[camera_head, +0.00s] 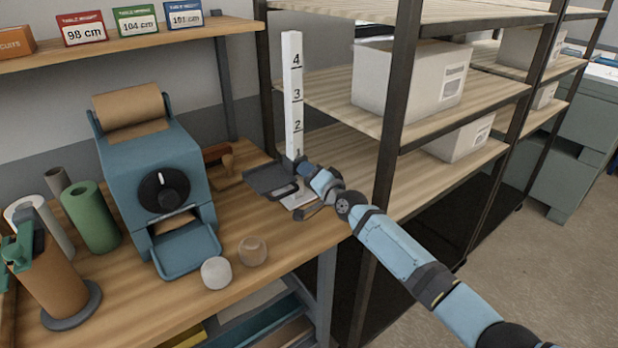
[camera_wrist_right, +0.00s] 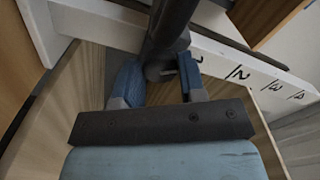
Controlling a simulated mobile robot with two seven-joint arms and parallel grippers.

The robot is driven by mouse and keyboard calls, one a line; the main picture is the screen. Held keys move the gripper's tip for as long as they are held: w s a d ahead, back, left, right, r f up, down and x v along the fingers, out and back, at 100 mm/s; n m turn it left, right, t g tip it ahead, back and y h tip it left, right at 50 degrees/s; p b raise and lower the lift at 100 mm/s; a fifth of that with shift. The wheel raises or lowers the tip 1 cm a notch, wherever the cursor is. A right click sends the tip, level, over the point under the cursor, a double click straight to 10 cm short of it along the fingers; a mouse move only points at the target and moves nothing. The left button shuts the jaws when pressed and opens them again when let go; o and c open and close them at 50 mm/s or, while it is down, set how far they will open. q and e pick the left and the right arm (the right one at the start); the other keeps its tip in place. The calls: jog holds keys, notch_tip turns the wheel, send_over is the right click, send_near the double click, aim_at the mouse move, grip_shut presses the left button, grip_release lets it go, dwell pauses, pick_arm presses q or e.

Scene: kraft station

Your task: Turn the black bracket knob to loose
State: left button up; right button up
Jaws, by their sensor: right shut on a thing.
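A white upright post (camera_head: 292,85) with numbers 1 to 4 stands on the bench. A dark bracket (camera_head: 264,180) sits low on it, near the 1. My right gripper (camera_head: 299,166) is at the post side of the bracket and hides the knob in the head view. In the right wrist view the fingers of my right gripper (camera_wrist_right: 160,76) are shut on the black bracket knob (camera_wrist_right: 166,58). The post (camera_wrist_right: 225,62) runs behind it. I cannot read the knob's setting. My left gripper is not in view.
A blue paper dispenser (camera_head: 155,165) with a dial stands left of the post. A metal rack (camera_head: 392,130) with white bins (camera_head: 410,85) stands close on the right, behind my arm.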

jog(key=shift+n, duration=0.5)
jog(key=o, duration=0.9)
jog(key=p+v, duration=0.1)
jog(key=v, duration=1.3)
